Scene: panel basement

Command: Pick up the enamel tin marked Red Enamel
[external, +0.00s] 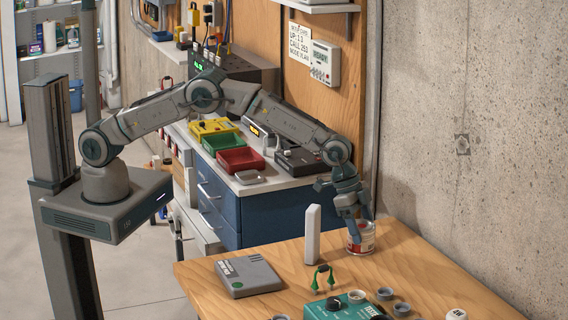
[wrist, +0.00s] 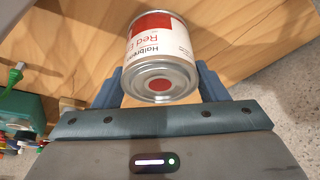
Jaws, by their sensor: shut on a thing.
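The enamel tin (wrist: 158,55) has a white label with a red band, and part of the words "Red E" shows in the wrist view. Its metal lid has a red dot. In the external view the tin (external: 366,237) is at the back right of the wooden table, by the concrete wall. My gripper (external: 357,236) reaches down to it and is shut on it. In the wrist view the blue-grey fingers (wrist: 155,88) lie on either side of the tin. I cannot tell whether the tin's base touches the table.
A white upright block (external: 312,234) stands left of the tin. A green clip-like thing (external: 322,278), a teal box (external: 345,306), small round pots (external: 385,294) and a grey case (external: 248,275) are nearer. The concrete wall (external: 470,150) is close on the right.

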